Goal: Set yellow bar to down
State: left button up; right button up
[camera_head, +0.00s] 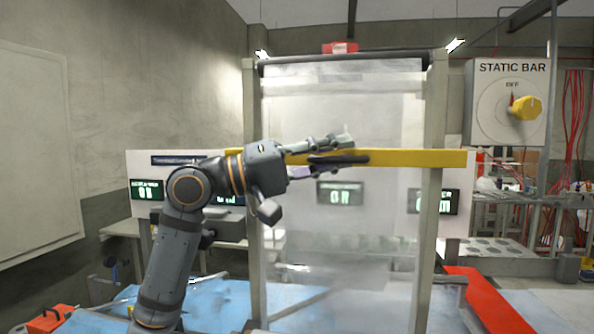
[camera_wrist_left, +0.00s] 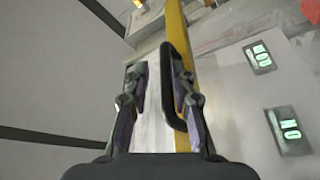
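The yellow bar (camera_head: 420,158) lies roughly level across the front of the clear film frame. It carries a black handle (camera_head: 340,160), which also shows in the left wrist view (camera_wrist_left: 171,80). My left gripper (camera_head: 326,152) reaches in from the left at the handle. Its fingers are apart. In the left wrist view the handle lies between them, close against the right finger, with a gap to the left finger. I cannot tell whether the right finger touches it. The lower finger is partly hidden in the head view. My right gripper is in neither view.
Lit displays (camera_head: 340,194) sit on a panel behind the film. A static bar box (camera_head: 507,100) with a yellow knob (camera_head: 525,107) is at upper right. A red strip (camera_head: 484,300) lies at lower right.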

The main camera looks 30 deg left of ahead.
aim_at(306, 159)
pick_arm(q)
jog(key=shift+s+a+f+b, duration=0.2)
jog(key=shift+f+b, duration=0.05)
jog(key=shift+b, duration=0.05)
jog(key=v, duration=0.1)
jog(key=b+v, duration=0.2)
jog(key=shift+s+a+r, duration=0.2)
jog(key=shift+s+a, duration=0.1)
jog(key=shift+a, duration=0.05)
jog(key=shift+s+a+b, duration=0.2)
jog(key=shift+b, duration=0.15)
jog(key=shift+s+a+f+b, duration=0.15)
jog(key=shift+a+f+b, duration=0.1)
jog(key=shift+b, duration=0.45)
jog(key=shift+s+a+f+b, duration=0.1)
jog(key=shift+s+a+b, duration=0.1)
jog(key=shift+a+b, duration=0.15)
jog(key=b+v, duration=0.4)
jog(key=v, duration=0.1)
jog(key=shift+s+a, duration=0.1)
jog(key=shift+s, duration=0.05)
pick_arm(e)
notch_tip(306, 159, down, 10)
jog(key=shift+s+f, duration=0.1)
